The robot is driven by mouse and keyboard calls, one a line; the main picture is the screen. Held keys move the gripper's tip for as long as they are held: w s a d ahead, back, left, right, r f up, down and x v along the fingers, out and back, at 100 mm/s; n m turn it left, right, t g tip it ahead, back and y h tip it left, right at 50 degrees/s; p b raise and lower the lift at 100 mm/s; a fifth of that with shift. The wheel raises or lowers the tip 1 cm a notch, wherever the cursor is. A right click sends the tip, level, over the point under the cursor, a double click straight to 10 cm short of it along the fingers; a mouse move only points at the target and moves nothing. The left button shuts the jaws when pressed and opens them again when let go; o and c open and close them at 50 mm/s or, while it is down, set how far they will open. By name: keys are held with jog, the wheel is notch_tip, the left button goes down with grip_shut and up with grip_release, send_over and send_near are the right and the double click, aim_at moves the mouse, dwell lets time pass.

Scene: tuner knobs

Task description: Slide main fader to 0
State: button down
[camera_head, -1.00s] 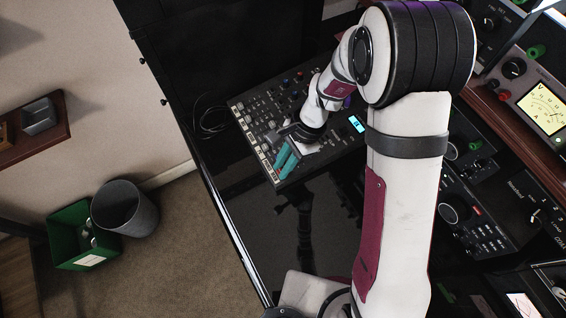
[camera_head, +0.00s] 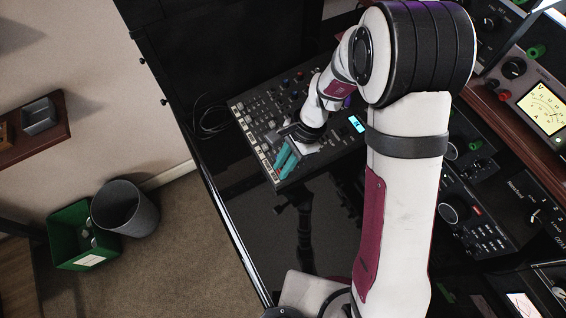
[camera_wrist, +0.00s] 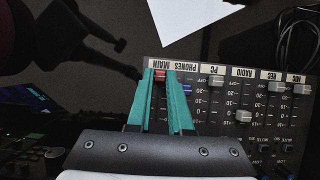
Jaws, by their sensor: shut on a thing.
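The mixer (camera_head: 258,108) lies on the black desk. In the wrist view, the main fader's red cap (camera_wrist: 159,75) sits at the label end of its slot, beside the upside-down MAIN label (camera_wrist: 158,64). My gripper (camera_wrist: 161,78) has its two teal fingers on either side of this cap and is shut on it. The fingers hide most of the slot and the scale next to it. In the head view my gripper (camera_head: 279,178) reaches the mixer's near edge, and the cap cannot be made out there.
The blue-capped PHONES fader (camera_wrist: 187,88) is close beside the right finger. Grey-capped faders such as PC (camera_wrist: 215,81) and RADIO (camera_wrist: 243,116) stand farther right. A white sheet (camera_wrist: 190,25) lies beyond the mixer's edge. Bare black desk (camera_head: 270,225) lies in front.

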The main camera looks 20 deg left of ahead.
jog(key=shift+w+d+r, duration=0.15)
jog(key=shift+w+d, duration=0.65)
jog(key=shift+w, duration=0.05)
jog(key=shift+w+d+r, duration=0.1)
jog(key=shift+w+d, duration=0.65)
jog(key=shift+w, duration=0.05)
jog(key=c, duration=1.1)
grip_release()
jog(key=v, duration=1.5)
jog(key=shift+r, duration=0.4)
jog(key=shift+d, duration=0.1)
